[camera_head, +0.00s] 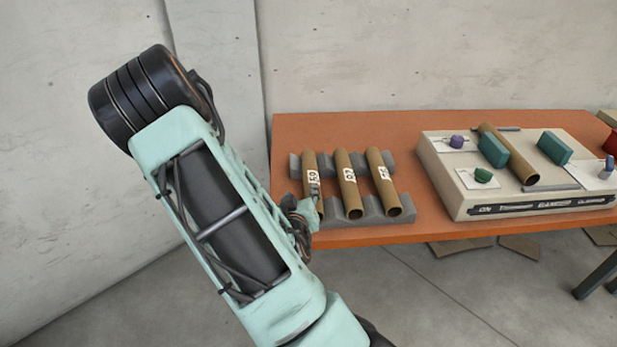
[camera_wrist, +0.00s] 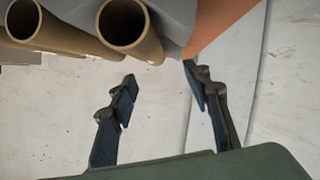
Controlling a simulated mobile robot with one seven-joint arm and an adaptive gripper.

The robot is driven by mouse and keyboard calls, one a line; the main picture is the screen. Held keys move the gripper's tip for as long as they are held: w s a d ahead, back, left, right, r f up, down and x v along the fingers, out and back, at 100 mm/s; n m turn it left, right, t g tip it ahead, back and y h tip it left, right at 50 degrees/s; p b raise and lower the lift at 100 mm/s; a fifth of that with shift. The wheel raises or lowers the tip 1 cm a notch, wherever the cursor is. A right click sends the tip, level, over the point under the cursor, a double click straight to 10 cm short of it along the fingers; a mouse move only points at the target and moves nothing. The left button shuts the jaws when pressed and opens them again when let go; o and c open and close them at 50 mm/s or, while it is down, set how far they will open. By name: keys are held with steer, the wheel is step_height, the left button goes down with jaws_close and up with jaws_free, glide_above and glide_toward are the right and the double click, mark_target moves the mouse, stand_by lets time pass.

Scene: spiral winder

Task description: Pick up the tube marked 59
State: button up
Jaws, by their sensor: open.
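Three brown cardboard tubes lie side by side in a grey cradle (camera_head: 372,212). The left tube (camera_head: 310,164) has a small white label that seems to read 59. The middle tube (camera_head: 343,165) and right tube (camera_head: 379,165) have other labels, hard to read. My gripper (camera_head: 303,214) is near the left tube's front end and partly hides it. In the wrist view my gripper (camera_wrist: 159,75) is open, with nothing between the fingers. Two open tube ends show above it; the nearer (camera_wrist: 148,45) is up and left of the fingertips, apart from them.
The cradle stands on an orange table (camera_head: 440,118), near its left end. A beige machine (camera_head: 452,183) with green blocks, knobs and another brown tube (camera_head: 500,143) stands to the right. A concrete wall is behind. Flat cardboard pieces (camera_head: 520,246) lie on the floor.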

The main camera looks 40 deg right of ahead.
mark_target(310, 182)
steer(key=shift+s+d+f, duration=0.3)
steer(key=shift+d+f, duration=0.1)
steer(key=shift+d, duration=0.35)
steer(key=shift+h, duration=0.3)
steer(key=x, duration=1)
steer(key=shift+w+d+f, duration=0.15)
steer(key=shift+w+d, duration=0.05)
steer(key=c, duration=1)
